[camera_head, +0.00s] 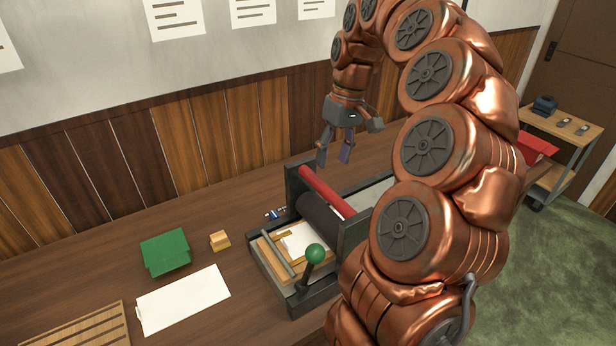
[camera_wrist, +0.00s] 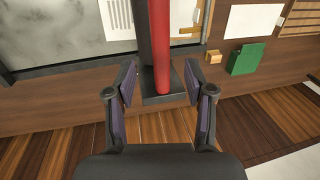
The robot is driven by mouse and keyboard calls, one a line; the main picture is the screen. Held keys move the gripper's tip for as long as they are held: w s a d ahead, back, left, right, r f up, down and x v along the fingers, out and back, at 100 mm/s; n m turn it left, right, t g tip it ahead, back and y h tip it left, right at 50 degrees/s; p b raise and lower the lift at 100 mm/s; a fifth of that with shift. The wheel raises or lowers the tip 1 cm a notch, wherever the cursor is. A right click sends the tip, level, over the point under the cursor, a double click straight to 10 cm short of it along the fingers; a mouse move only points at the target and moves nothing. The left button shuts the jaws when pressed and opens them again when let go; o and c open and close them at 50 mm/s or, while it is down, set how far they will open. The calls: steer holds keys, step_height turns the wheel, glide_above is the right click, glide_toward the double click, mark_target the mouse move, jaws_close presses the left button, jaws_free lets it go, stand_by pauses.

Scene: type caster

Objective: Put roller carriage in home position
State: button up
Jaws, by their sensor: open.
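The roller carriage (camera_head: 328,212) spans the press bed (camera_head: 280,305), with dark end plates, a red roller (camera_head: 326,190) and a black roller. White paper (camera_head: 300,238) lies on the bed on its left side, and more pale bed shows on its right. My gripper (camera_head: 335,158) is open and empty above the carriage's far end. In the wrist view my gripper's fingers (camera_wrist: 166,88) stand apart on either side of the carriage's end plate (camera_wrist: 163,98), and I cannot tell whether they touch it. My arm hides part of the press's right side.
A lever with a green knob (camera_head: 315,254) stands at the press's near left. A side cart (camera_head: 560,130) stands far right. The wall is behind.

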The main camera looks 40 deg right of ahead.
mark_target(324, 185)
steer(key=shift+w+a+f+p, duration=0.15)
steer(key=shift+f+p, duration=0.1)
steer(key=shift+f, duration=0.35)
steer(key=shift+a+f+p, duration=0.15)
steer(key=shift+f+p, duration=0.05)
steer(key=shift+f, duration=0.4)
steer(key=shift+a+f+p, duration=0.25)
steer(key=shift+f+p, duration=0.15)
steer(key=shift+f, duration=0.9)
steer(key=shift+a+f+p, duration=0.25)
steer(key=shift+f+p, duration=0.15)
steer(key=shift+f, duration=0.9)
jaws_close()
steer(key=shift+a, duration=0.1)
